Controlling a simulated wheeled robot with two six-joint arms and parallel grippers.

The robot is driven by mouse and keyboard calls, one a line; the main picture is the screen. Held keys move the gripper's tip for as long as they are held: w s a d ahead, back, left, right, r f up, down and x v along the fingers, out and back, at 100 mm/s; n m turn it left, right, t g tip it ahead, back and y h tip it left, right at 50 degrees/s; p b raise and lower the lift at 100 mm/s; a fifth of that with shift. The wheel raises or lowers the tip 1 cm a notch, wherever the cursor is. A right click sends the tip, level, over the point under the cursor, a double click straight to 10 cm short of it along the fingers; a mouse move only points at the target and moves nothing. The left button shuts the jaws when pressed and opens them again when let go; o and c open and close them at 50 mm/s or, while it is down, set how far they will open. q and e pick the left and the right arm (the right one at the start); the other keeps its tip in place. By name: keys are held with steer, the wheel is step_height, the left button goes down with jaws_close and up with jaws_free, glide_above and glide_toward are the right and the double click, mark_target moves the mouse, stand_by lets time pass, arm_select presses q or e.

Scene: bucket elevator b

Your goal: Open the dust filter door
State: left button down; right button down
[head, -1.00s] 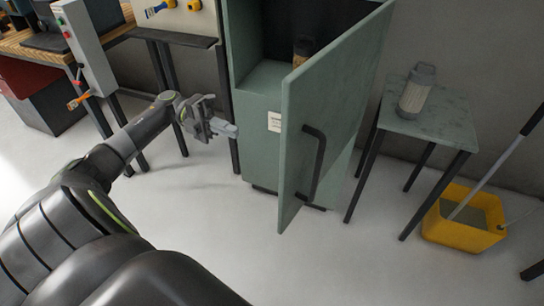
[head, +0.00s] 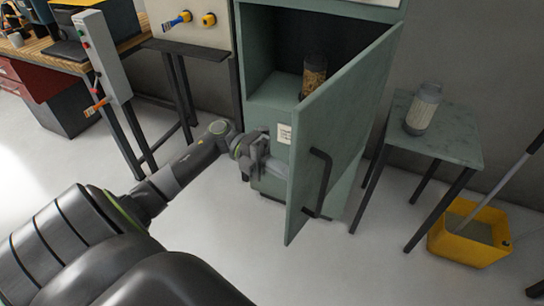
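The dust filter door (head: 345,130) is a green panel with a black bar handle (head: 318,183). It stands swung well open, hinged on the right side of the green cabinet (head: 270,95). A brownish cylindrical filter (head: 313,75) stands inside the dark compartment. My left gripper (head: 268,172) is in front of the cabinet's lower front, left of the door's free edge and apart from the handle. Its fingers are dark and partly overlapped, so their opening is unclear. My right gripper is not in view.
A small green table (head: 440,135) to the right holds a pale cylindrical filter (head: 423,108). A yellow mop bucket (head: 470,235) stands on the floor at right. A control post (head: 103,55) and a workbench (head: 65,45) are at left. The floor in front is clear.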

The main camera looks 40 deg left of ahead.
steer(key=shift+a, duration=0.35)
